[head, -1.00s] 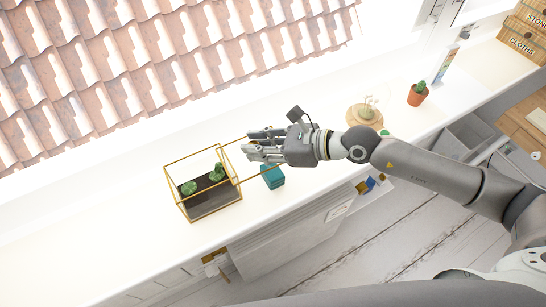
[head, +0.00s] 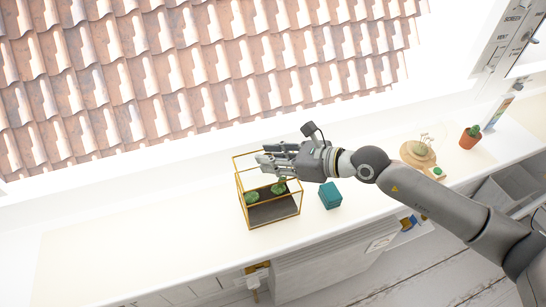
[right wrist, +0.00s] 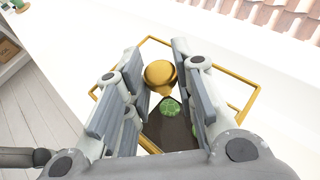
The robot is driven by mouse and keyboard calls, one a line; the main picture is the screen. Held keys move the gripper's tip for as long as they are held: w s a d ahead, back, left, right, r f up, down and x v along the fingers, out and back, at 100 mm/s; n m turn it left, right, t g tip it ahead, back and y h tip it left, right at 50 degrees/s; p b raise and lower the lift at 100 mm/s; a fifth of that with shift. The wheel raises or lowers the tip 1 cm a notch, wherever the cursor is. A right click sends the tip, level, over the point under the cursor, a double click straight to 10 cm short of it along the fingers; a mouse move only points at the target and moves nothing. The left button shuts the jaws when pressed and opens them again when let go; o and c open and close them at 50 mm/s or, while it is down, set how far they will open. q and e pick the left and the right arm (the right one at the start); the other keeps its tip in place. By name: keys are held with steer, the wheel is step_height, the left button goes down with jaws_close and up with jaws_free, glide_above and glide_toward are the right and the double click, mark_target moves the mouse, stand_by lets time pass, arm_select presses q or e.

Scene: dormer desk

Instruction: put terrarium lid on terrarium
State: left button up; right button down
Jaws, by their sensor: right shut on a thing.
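The terrarium (head: 276,211) is a gold-framed clear box with dark soil and small green plants, standing on the white desk. It also shows below the fingers in the right wrist view (right wrist: 172,133). My right gripper (head: 266,160) is over the terrarium's top, coming in from the right. In the right wrist view its fingers are shut on the round gold knob (right wrist: 160,75) of the terrarium lid. A thin gold rectangular frame (right wrist: 258,92) surrounds the knob; lid edge and terrarium rim are hard to tell apart. I cannot tell whether they touch. My left gripper is out of view.
A teal box (head: 330,196) stands just right of the terrarium, below my right wrist. Farther right are a round wooden piece with a plant (head: 418,152) and a potted cactus (head: 470,137). The desk left of the terrarium is clear.

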steer(key=shift+f, duration=0.4)
steer(key=shift+f+b, duration=0.25)
steer(key=shift+b, duration=0.2)
steer(key=shift+f+b, duration=0.65)
steer(key=shift+f, duration=0.1)
steer(key=shift+f+b, duration=0.6)
steer(key=shift+f, duration=0.15)
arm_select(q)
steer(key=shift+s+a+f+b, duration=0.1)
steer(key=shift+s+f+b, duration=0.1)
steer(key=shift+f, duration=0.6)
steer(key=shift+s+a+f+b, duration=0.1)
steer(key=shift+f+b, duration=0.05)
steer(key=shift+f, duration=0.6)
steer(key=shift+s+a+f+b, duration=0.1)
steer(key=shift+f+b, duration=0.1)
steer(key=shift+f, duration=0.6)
arm_select(e)
steer(key=shift+f, duration=0.7)
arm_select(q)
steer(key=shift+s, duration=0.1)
arm_select(e)
steer(key=c, duration=1.1)
jaws_free()
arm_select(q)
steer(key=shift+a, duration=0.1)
